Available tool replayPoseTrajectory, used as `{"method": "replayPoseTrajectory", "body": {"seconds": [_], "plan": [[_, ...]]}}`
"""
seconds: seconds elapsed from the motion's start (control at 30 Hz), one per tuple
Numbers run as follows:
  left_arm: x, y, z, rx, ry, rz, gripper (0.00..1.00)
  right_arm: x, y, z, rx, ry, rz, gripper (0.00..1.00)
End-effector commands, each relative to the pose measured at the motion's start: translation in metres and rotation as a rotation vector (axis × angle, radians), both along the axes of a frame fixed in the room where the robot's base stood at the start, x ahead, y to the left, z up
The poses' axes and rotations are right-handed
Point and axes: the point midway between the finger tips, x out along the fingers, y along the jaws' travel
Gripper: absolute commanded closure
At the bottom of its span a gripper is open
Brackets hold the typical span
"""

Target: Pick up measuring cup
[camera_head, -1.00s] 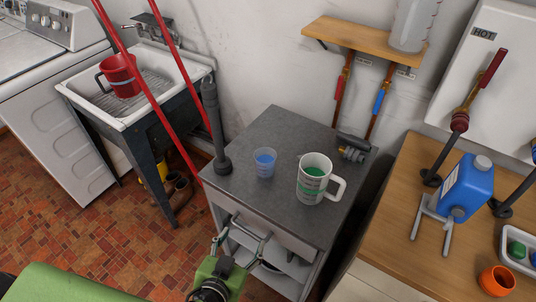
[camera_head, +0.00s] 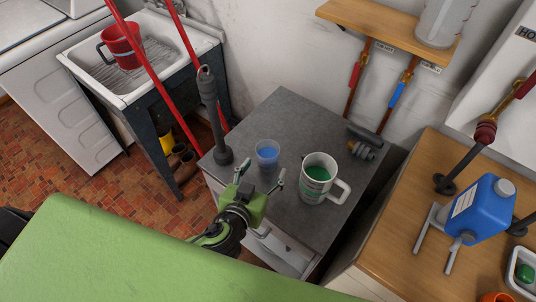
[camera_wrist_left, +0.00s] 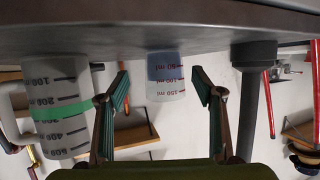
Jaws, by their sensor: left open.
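A small clear measuring cup with a blue band or fill (camera_head: 267,153) stands upright on the grey cabinet top. A larger white measuring jug with a handle and green inside (camera_head: 317,181) stands to its right. My left gripper (camera_head: 262,173) is open and empty at the cabinet's front edge, just in front of the small cup. In the left wrist view, which is upside down, the small cup with ml marks (camera_wrist_left: 165,77) appears between the open fingers, apart from both. The jug (camera_wrist_left: 57,105) is at the left there. My right gripper is not visible.
A dark plunger-like tool (camera_head: 215,130) stands left of the small cup. A grey and brass fitting (camera_head: 364,145) lies at the back right of the cabinet top (camera_head: 280,115). A wooden counter with a blue jug (camera_head: 480,207) is at the right. A sink (camera_head: 140,60) is at the left.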

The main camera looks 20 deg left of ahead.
Motion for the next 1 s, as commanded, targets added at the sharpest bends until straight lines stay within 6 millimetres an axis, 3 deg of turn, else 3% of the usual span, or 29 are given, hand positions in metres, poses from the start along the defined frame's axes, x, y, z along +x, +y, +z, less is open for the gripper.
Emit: {"method": "replayPoseTrajectory", "body": {"seconds": [0.23, 0.53, 0.83, 0.87, 1.0], "plan": [[0.017, 0.002, 0.000, 0.003, -0.002, 0.000, 0.39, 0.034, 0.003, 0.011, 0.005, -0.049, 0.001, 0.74], [0.053, 0.005, -0.012, 0.001, 0.001, 0.000, 0.39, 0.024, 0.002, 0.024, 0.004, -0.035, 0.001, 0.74], [0.057, 0.004, -0.015, -0.001, 0.002, -0.001, 0.39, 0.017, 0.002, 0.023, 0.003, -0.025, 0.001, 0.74], [0.057, 0.004, -0.015, -0.001, 0.002, -0.001, 0.41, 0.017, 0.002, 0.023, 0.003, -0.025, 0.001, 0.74], [0.057, 0.004, -0.015, -0.001, 0.001, -0.001, 0.78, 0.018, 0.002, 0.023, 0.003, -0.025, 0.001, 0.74]]}}
